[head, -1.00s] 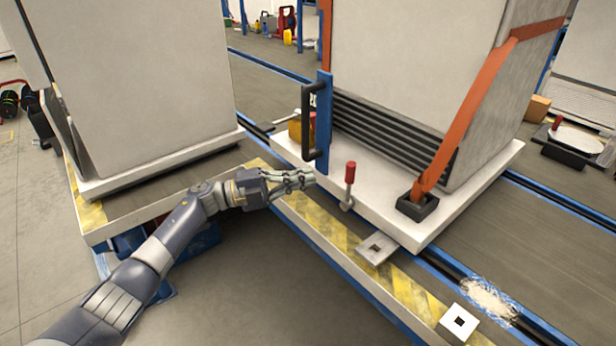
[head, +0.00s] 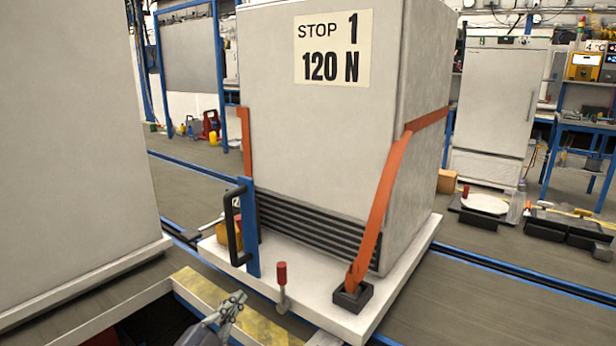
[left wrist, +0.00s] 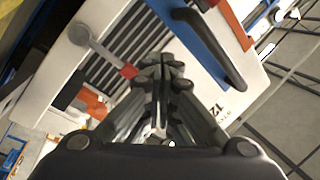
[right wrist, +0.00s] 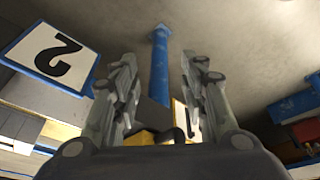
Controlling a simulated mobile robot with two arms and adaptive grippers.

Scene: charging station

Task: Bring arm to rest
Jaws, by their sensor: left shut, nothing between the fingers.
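My left gripper (head: 234,302) is at the bottom of the head view, above the yellow-striped platform edge (head: 222,298). In the left wrist view its fingertips (left wrist: 160,66) are together with nothing between them. Beyond them show a red-knobbed lever (left wrist: 110,55) and a black handle on a blue post (left wrist: 212,45). My right gripper (right wrist: 155,85) shows only in the right wrist view. Its fingers are wide apart and the gap is empty, with a blue post (right wrist: 160,70) behind it.
A large grey box (head: 325,130) marked "STOP 1 120 N" stands on a white pallet (head: 410,265), with an orange strap (head: 385,200). The red-knobbed lever (head: 282,285) stands at its front edge. Another grey block (head: 75,150) is at left. A "2" sign (right wrist: 50,60) shows in the right wrist view.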

